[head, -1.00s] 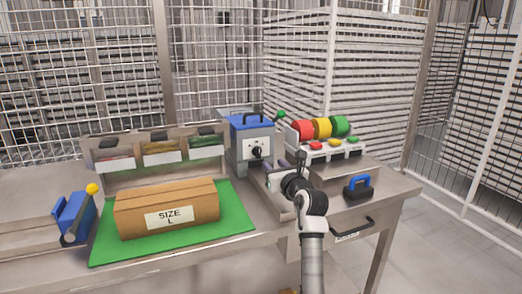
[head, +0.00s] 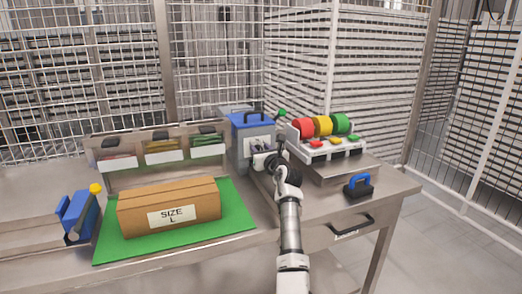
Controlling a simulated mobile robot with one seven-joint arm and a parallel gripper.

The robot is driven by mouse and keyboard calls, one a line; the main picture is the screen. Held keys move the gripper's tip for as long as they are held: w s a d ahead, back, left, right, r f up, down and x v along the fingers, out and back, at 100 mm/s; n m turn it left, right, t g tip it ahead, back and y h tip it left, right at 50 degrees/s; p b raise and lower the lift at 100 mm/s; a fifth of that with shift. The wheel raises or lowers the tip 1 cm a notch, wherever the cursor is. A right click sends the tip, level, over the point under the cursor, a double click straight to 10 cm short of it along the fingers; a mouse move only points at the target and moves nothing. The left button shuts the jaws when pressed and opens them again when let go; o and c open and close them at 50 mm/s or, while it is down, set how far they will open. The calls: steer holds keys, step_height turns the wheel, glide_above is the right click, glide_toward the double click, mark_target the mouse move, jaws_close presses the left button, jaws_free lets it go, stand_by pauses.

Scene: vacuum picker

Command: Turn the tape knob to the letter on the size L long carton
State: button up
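The long carton (head: 195,196) lies on a green mat (head: 130,252) and its front label (head: 172,215) reads "SIZE L". The tape machine (head: 240,142), grey with a blue top and a green-tipped lever, stands at the back centre. My gripper (head: 262,148) is at the machine's front face, in front of where the black knob was visible. The knob and its letters are hidden behind my gripper now. The fingers are too small and covered to tell whether they are open or touching the knob.
Red, yellow and green tape rolls (head: 322,126) sit on a rack with matching buttons, right of the machine. A blue-handled black tool (head: 357,186) lies at the table's right. Bins (head: 163,147) stand behind the carton. A blue device with a yellow-tipped lever (head: 80,215) is at the left.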

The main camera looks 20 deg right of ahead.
steer(key=c, duration=0.6)
steer(key=shift+c, duration=0.2)
steer(key=shift+r+p, duration=0.1)
steer(key=shift+p, duration=0.35)
steer(key=shift+r+m+p, duration=0.15)
steer(key=shift+m+p, duration=0.45)
steer(key=shift+p, duration=0.45)
steer(key=m+p, duration=0.2)
steer(key=p, duration=0.2)
steer(key=shift+d+r, duration=0.1)
steer(key=shift+d, duration=0.1)
steer(key=m+p, duration=0.1)
steer(key=p, duration=0.1)
steer(key=m+p, duration=0.2)
steer(key=p, duration=0.1)
steer(key=shift+d+f, duration=0.2)
steer(key=shift+d+f+m+p, duration=0.1)
steer(key=shift+f+m+p, duration=0.1)
steer(key=shift+m+p, duration=0.5)
steer(key=shift+f+m+p, duration=0.2)
steer(key=shift+m+p, duration=0.5)
